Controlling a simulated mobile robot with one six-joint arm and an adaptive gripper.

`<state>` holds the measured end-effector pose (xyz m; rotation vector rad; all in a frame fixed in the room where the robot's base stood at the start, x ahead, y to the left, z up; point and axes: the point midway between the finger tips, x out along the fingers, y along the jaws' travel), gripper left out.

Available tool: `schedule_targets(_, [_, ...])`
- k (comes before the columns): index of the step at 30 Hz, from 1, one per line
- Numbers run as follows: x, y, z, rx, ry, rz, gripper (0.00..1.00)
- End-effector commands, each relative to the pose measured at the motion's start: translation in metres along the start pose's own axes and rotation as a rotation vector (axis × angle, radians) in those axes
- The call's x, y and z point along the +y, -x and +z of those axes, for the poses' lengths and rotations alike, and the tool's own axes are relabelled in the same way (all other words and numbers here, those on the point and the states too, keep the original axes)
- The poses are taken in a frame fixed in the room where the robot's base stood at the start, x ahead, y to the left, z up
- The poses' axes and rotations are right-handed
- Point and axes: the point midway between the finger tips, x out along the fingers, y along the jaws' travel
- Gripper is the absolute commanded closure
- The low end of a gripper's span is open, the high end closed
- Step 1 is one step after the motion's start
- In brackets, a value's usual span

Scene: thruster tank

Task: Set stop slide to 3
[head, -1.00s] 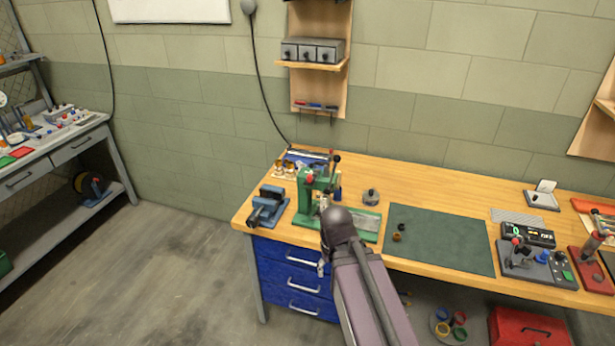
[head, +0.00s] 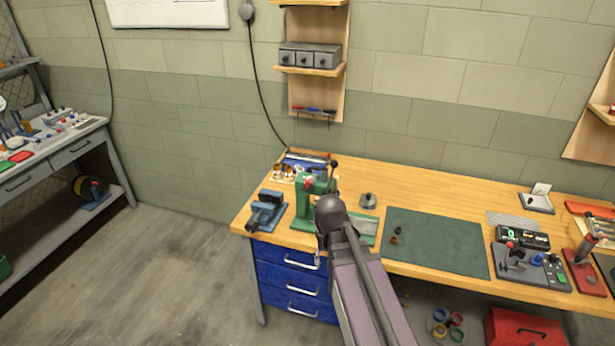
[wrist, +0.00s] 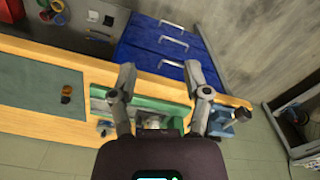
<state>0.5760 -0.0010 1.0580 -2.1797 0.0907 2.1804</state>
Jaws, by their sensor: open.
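A green bench press (head: 304,212) with a black-knobbed lever stands near the left end of the wooden bench. My arm covers part of its base in the head view, and I cannot make out a stop slide or its numbers. In the wrist view, part of the green base (wrist: 150,103) shows beyond and between my fingers. My gripper (wrist: 160,68) is open with its two fingers wide apart and nothing between them. In the head view my gripper is hidden behind my own arm.
A blue vise (head: 267,211) stands left of the press. A small grey round part (head: 368,200) and a dark green mat (head: 435,243) lie to its right. A control box (head: 525,262) stands farther right. Blue drawers (head: 292,283) hang under the bench. The floor at left is clear.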

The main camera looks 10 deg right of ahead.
Motion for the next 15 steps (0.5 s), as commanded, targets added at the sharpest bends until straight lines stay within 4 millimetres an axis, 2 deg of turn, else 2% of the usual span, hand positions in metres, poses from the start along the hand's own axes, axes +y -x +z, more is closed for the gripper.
schedule_targets(1, [-0.001,0.016,-0.019,0.000,-0.022,0.000,0.38])
schedule_targets(15, [-0.012,0.101,-0.152,0.000,-0.295,-0.001,0.38])
